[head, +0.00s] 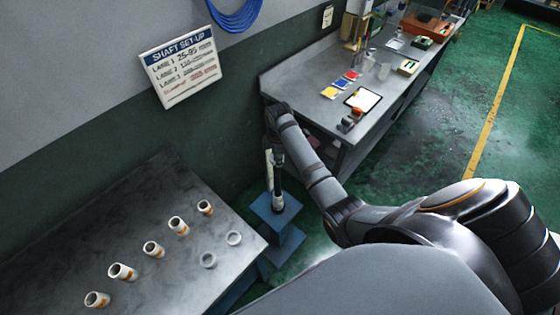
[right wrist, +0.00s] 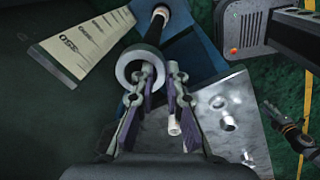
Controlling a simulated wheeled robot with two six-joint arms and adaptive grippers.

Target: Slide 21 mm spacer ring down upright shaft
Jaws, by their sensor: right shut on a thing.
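A dark upright shaft (head: 278,196) stands on a blue stand on the floor, between the two benches. My right arm reaches to its top, with the right gripper (head: 277,155) small and dark there. In the right wrist view, the right gripper (right wrist: 160,77) is shut on a pale grey spacer ring (right wrist: 128,68) at its fingertips. The dark shaft (right wrist: 151,40) runs up to the ring's far side. I cannot tell whether the ring is around the shaft or only above it. A dark jointed part at the right edge may be my left gripper (right wrist: 288,130); its jaws are unclear.
A pale scale plate (right wrist: 88,48) marked 350 stands beside the shaft. Several pale sleeves (head: 153,249) and two grey rings (head: 208,260) stand on the left metal table (head: 60,260). A cluttered workbench (head: 310,75) stands behind. Green floor is free at right.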

